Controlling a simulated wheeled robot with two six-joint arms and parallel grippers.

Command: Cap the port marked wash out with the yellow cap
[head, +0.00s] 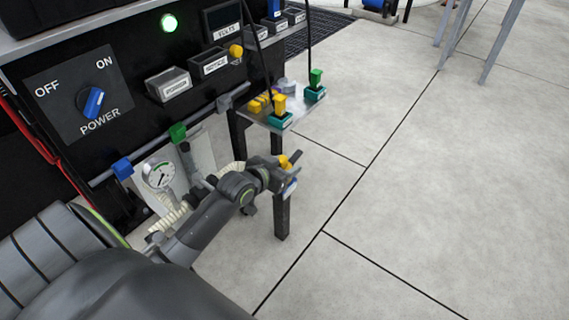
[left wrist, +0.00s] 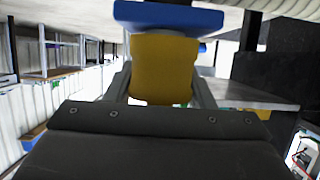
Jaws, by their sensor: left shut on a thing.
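My left gripper (head: 291,168) is shut on a yellow piece with a blue end, in front of the small table. In the left wrist view this yellow-and-blue piece (left wrist: 165,68) sits between the two fingers, with its wide blue part beyond the yellow body. I cannot tell for sure whether it is the yellow cap. The pipe along the panel carries a blue fitting (head: 122,168), a green fitting (head: 178,132) and a grey fitting (head: 224,103). I cannot read a wash out mark on any port. My right gripper is not in view.
The small table (head: 262,116) holds several yellow pieces, a teal block with a yellow top (head: 281,117) and a teal block with a green top (head: 315,88). A pressure gauge (head: 159,175) and the power panel (head: 80,92) stand left. The floor (head: 430,190) at right is clear.

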